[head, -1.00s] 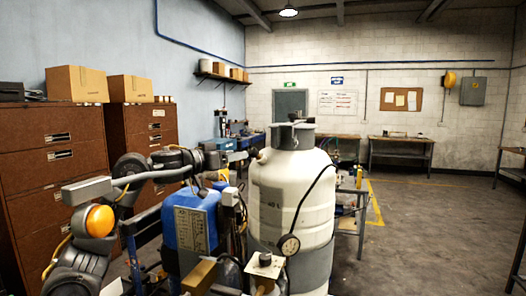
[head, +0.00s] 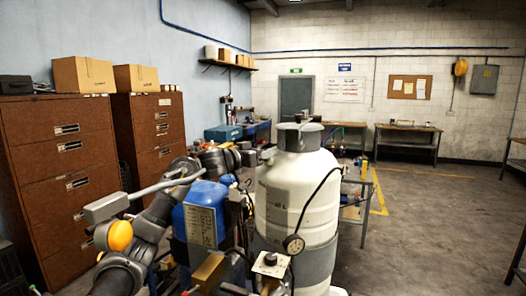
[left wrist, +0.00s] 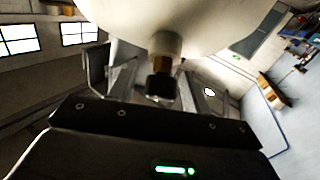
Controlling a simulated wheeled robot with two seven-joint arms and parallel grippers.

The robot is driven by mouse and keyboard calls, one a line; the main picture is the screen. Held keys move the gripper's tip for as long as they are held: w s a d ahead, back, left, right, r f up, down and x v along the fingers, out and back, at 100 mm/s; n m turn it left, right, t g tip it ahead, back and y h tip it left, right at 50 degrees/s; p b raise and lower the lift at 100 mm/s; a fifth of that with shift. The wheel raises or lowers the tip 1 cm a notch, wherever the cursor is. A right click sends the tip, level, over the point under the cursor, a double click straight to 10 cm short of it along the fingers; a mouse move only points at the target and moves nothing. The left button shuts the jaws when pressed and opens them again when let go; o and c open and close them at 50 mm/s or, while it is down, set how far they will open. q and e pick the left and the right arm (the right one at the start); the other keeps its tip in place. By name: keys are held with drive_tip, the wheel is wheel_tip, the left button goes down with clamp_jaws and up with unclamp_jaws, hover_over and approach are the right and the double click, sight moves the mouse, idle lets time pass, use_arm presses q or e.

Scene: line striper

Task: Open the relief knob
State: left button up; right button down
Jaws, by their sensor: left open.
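The large white tank (head: 297,205) stands upright in the middle of the head view, with a dark grey cap and handle on top. A black knob on a short brass stem, which looks like the relief knob (left wrist: 160,88), sticks out from the white tank wall in the left wrist view. My left gripper (left wrist: 158,92) is open, with one finger on each side of the knob; whether either finger touches it I cannot tell. In the head view my left gripper (head: 256,158) is at the tank's upper left side, where the knob is small and hard to make out. My right gripper is out of view.
A blue container (head: 203,212) stands left of the tank, close under my left arm. Brown drawer cabinets (head: 60,170) line the left wall. The floor at the right is open.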

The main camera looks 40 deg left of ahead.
use_arm(q)
drive_tip(key=c, duration=0.9)
drive_tip(key=shift+c, duration=0.4)
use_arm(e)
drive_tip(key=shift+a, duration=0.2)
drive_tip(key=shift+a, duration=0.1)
